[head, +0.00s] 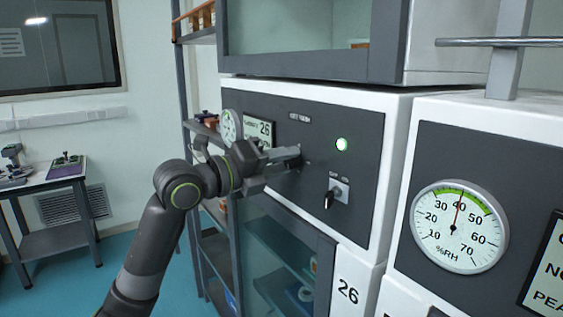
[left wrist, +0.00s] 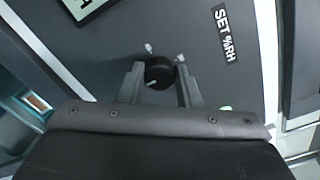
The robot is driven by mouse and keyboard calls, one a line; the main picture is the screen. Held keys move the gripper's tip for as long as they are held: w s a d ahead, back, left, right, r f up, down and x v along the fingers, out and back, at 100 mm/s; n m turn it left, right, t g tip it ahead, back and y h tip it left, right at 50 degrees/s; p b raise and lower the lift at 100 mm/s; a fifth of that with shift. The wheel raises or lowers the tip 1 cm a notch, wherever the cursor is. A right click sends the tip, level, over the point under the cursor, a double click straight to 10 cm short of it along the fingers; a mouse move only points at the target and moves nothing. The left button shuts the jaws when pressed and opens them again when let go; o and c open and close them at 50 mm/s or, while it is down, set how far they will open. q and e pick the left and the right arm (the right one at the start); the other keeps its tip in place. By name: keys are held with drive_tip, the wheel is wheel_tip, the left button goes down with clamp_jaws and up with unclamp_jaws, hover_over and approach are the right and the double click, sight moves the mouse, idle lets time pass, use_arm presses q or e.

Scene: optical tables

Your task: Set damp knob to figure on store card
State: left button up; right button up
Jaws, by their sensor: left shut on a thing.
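My left gripper (head: 297,160) reaches the dark front panel of the cabinet marked 26 (head: 347,291). In the left wrist view its two fingers (left wrist: 161,88) stand on either side of the round black knob (left wrist: 159,68) and are shut on it. A short white mark on the knob points toward the lower left of that view. The label SET %RH (left wrist: 223,35) is beside it. A card (head: 263,128) with 26 on its top line is on the panel; its lower part is hidden behind my gripper. My right gripper is not in view.
A lit green lamp (head: 342,144) and a switch with a black handle (head: 337,194) are right of the knob. A partly hidden dial (head: 231,125) is at the panel's left. The neighbouring cabinet's %RH dial (head: 459,228) reads about 40. A side table (head: 58,171) stands far left.

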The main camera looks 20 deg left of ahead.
use_arm(q)
drive_tip(key=n, duration=0.8)
drive_tip(key=shift+n, duration=0.3)
drive_tip(key=n+p, duration=0.1)
drive_tip(key=n, duration=0.3)
drive_tip(key=shift+n, duration=0.3)
drive_tip(key=shift+f+n+p, duration=0.1)
drive_tip(key=shift+n+p, duration=0.75)
drive_tip(key=shift+n, duration=1.15)
drive_tip(key=o, duration=1)
drive_tip(key=shift+d, duration=0.1)
drive_tip(key=shift+c, duration=0.2)
